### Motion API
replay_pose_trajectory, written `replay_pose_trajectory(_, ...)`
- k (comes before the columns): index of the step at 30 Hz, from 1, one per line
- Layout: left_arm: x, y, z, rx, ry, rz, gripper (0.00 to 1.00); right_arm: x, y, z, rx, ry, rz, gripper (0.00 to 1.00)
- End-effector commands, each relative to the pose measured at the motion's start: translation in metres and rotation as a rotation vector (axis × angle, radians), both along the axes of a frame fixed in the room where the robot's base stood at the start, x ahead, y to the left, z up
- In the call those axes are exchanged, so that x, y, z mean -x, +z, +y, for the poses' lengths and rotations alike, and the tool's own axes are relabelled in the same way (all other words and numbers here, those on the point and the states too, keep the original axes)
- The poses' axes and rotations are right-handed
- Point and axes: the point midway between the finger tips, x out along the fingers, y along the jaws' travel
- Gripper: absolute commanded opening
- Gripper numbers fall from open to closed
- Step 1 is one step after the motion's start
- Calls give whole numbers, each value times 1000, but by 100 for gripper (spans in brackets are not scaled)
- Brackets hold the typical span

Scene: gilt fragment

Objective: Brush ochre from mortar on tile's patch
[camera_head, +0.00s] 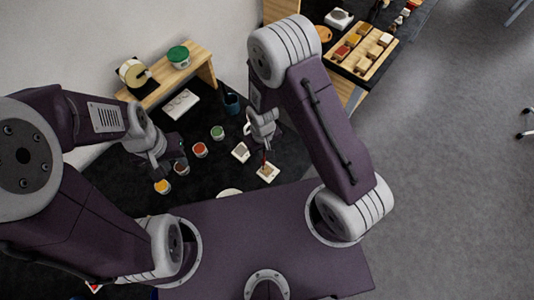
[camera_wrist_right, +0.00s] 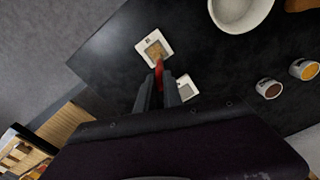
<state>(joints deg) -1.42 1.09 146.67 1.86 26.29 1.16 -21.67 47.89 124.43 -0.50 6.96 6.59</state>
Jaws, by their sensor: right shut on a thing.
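A white tile (camera_head: 268,173) with a tan-ochre patch lies on the dark table; it also shows in the right wrist view (camera_wrist_right: 147,55). My right gripper (camera_wrist_right: 158,90) is shut on a brush with a red part (camera_wrist_right: 160,66). The brush points down at the tile, its end at or just over the patch's lower edge; I cannot tell if it touches. A white bowl, likely the mortar (camera_wrist_right: 241,12), is at the top of the wrist view; the head view shows only its rim (camera_head: 229,192). My left gripper (camera_head: 158,168) is above the pots, its opening unclear.
A second tile (camera_head: 240,152) with a grey patch lies beside the first. Pots of yellow-ochre (camera_head: 162,187), brown (camera_head: 181,168), red (camera_head: 200,150) and green (camera_head: 217,132) stand in a row. A dark cup (camera_head: 232,103) and a wooden shelf (camera_head: 205,72) are behind.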

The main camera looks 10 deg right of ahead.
Motion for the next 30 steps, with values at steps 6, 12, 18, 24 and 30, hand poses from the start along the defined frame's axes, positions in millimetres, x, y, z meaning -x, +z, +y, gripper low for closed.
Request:
replay_pose_trajectory(6, 0, -1, 0, 0, 0, 0, 34, 6, -1, -5, 2, -2, 4, 0)
replay_pose_trajectory(12, 0, -2, 0, 0, 0, 0, 34, 21, -2, -16, 3, -2, 6, 0)
replay_pose_trajectory(18, 0, -2, 0, 0, 0, 0, 34, 24, -2, -18, 3, -1, 6, 0)
replay_pose_trajectory(24, 0, 3, 0, 0, 0, 0, 34, 8, 0, -6, 1, 0, 3, 0)
replay_pose_trajectory(30, 0, 4, 0, 0, 0, 0, 34, 0, 0, 0, 1, 0, 3, 0)
